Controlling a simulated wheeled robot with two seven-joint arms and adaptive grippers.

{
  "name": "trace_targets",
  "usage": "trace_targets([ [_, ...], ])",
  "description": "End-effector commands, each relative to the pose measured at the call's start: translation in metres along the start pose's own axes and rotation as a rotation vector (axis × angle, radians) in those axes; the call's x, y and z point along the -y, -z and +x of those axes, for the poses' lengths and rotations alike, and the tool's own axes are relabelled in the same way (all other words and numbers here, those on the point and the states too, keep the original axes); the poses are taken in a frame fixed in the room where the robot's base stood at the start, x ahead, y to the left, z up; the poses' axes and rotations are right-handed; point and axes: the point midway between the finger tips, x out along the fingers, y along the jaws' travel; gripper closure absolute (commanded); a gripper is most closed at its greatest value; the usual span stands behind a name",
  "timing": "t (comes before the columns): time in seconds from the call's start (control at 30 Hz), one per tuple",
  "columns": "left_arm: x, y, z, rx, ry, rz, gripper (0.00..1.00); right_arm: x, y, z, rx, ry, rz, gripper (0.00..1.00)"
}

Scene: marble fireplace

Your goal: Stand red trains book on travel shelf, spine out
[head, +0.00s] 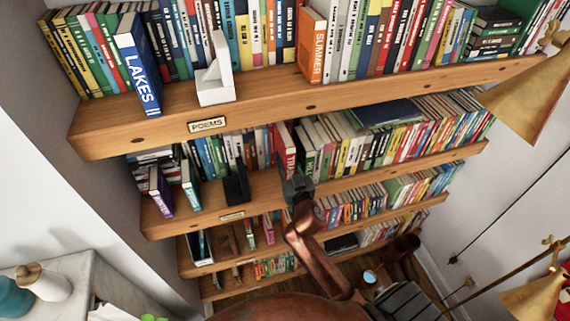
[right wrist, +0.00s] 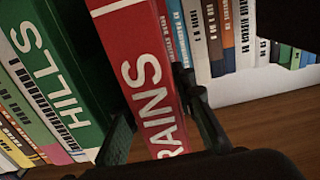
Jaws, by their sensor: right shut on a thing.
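The red trains book (head: 286,148) stands on the second shelf from the top in the head view, in the row of books, its lettered spine facing out. The second shelf (head: 290,205) has a small label too blurred to read. My left gripper is not in view.
The top shelf (head: 160,118), labelled POEMS, overhangs with a blue LAKES book (head: 138,70), a white bookend (head: 215,75) and an orange SUMMER book (head: 312,45). A dark bookend (head: 236,185) stands left of the red book. A brass lamp shade (head: 530,100) is at right.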

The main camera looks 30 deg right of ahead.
Motion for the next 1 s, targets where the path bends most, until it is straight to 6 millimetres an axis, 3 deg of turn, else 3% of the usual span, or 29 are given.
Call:
trace_targets([
  [0.33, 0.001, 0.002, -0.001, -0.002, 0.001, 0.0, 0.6, -0.007, -0.022, 0.02, -0.005, 0.002, -0.002, 1.0],
  [0.57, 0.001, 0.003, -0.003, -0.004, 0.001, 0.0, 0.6, -0.006, -0.05, 0.019, -0.004, 0.002, -0.001, 1.0],
  [0.97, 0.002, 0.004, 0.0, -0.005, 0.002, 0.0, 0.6, -0.006, -0.054, 0.019, -0.006, 0.003, -0.001, 1.0],
  [1.0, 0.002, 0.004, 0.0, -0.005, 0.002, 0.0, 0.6, -0.006, -0.057, 0.019, -0.001, 0.001, -0.001, 0.75],
])
